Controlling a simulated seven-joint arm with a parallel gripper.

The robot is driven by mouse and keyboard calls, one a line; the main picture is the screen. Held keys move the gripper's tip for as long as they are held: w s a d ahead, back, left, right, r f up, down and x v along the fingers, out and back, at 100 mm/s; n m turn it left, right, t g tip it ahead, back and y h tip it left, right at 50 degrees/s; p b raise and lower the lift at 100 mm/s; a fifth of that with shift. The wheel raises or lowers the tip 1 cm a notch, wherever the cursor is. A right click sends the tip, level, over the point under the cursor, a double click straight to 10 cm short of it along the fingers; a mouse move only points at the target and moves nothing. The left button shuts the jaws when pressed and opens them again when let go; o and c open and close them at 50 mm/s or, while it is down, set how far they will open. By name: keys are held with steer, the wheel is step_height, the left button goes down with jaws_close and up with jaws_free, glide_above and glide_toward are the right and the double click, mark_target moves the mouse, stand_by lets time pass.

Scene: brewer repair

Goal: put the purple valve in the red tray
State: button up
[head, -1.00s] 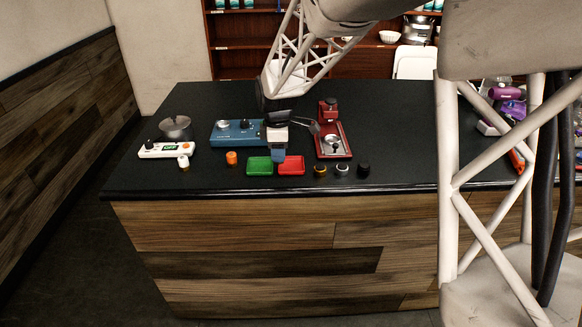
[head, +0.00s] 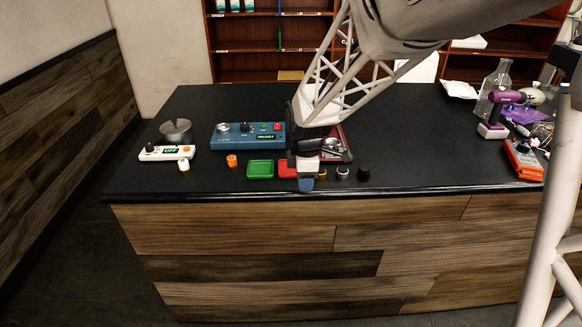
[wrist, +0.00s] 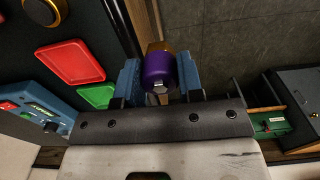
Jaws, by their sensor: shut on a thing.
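The purple valve (wrist: 158,72) is between the blue fingers of my gripper (wrist: 160,80) in the wrist view. My gripper is shut on it, with a brownish part of it showing beyond the purple body. In the head view my gripper (head: 306,184) is at the counter's front edge, and the valve cannot be made out there. The red tray (head: 286,169) is partly hidden behind my gripper. In the wrist view the red tray (wrist: 70,62) lies up and left of the valve, apart from it, and looks empty.
The green tray (head: 260,169) is left of the red one. Small round knobs (head: 343,173) stand to its right. A blue control box (head: 247,136) and a partly hidden red machine (head: 346,150) stand behind. An orange cap (head: 231,160) is at left.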

steer(key=shift+w+a+f, duration=0.25)
steer(key=shift+w+a, duration=0.25)
steer(key=shift+w, duration=2.1)
steer(key=shift+w+a+f, duration=0.25)
steer(key=shift+w+a, duration=0.3)
steer(key=shift+w, duration=2.1)
steer(key=shift+w+a+f, duration=0.25)
steer(key=shift+w+a, duration=0.25)
steer(key=shift+w, duration=2.1)
steer(key=shift+f, duration=1.8)
steer(key=o, duration=1)
steer(key=shift+f, duration=0.15)
step_height(320, 180, up, 12)
steer(key=shift+r, duration=0.2)
